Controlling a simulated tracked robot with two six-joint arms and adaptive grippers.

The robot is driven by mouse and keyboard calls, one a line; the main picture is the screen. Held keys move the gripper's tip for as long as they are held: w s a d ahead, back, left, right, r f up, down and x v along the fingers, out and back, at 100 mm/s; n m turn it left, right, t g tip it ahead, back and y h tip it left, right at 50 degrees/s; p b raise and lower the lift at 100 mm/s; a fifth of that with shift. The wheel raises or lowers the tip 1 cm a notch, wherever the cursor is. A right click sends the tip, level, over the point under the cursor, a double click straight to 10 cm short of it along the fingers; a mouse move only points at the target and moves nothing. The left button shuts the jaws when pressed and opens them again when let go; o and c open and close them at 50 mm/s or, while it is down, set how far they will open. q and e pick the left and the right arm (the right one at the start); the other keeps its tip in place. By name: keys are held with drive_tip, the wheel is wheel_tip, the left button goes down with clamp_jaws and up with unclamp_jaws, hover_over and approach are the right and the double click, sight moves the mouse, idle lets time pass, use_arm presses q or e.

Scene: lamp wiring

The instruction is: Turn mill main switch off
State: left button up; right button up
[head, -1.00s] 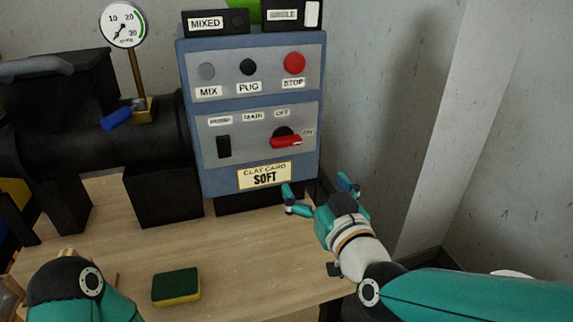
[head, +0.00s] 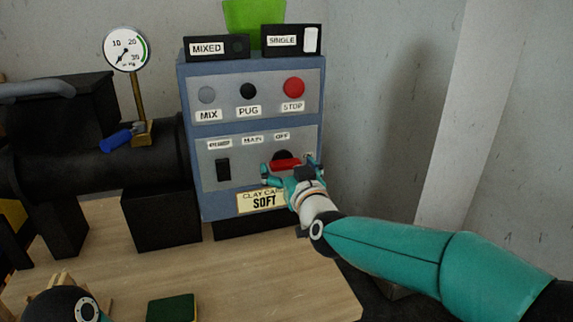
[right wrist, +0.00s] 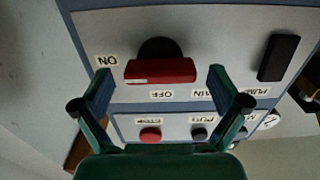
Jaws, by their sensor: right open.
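The main switch is a red bar handle (head: 287,164) on a black round base, on the lower grey panel of the blue control box (head: 250,72). The handle lies about level, with one end towards the ON label; the OFF label (head: 282,136) is above it. My right gripper (head: 288,166) is open in front of the switch, partly covering it. In the right wrist view, turned upside down, its fingers (right wrist: 160,75) are spread on either side of the red handle (right wrist: 160,71), with gaps and no clear contact. My left gripper is out of view; only part of the left arm shows.
A black pump switch (head: 222,170) is left of the main switch. MIX, PUG and red STOP (head: 293,88) buttons are above. A clay card (head: 262,201) is below. A gauge (head: 126,49) and black machine stand left. A sponge (head: 172,308) lies on the wooden table (head: 250,275).

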drive_tip(key=shift+x, duration=0.8)
drive_tip(key=shift+c, duration=0.2)
drive_tip(key=c, duration=1.1)
